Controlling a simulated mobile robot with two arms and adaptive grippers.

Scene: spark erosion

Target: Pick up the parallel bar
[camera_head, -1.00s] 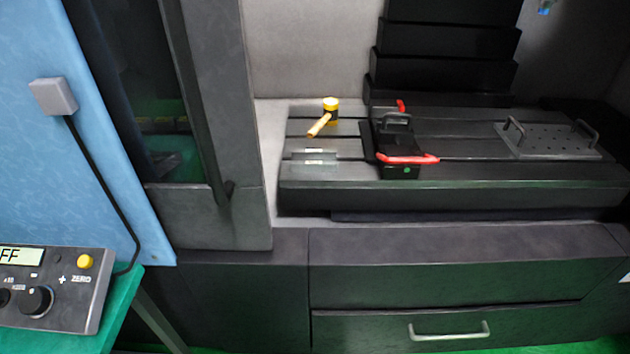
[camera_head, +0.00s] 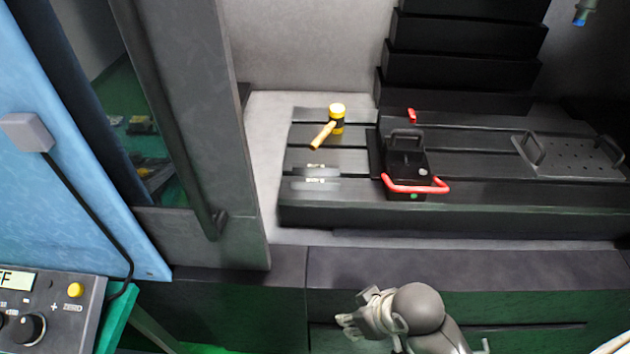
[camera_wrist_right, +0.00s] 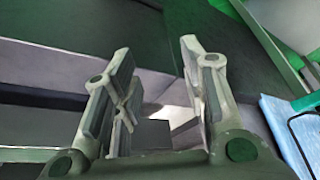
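Small pale metal bars, which look like the parallel bars, lie on the left of the slotted machine table. One bar (camera_head: 316,170) lies behind another bar (camera_head: 316,186), close together. My right gripper (camera_head: 345,322) is low in front of the machine's drawers, below and in front of the table and well apart from the bars. In the right wrist view my right gripper (camera_wrist_right: 158,60) is open, with nothing between its fingers. No bar can be made out clearly there. My left gripper is not in view.
A yellow-headed mallet (camera_head: 336,115) lies behind the bars. A black vise with a red handle (camera_head: 415,187) stands to their right. A perforated plate with handles (camera_head: 575,157) is farther right. The grey door frame (camera_head: 190,130) stands left of the table.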

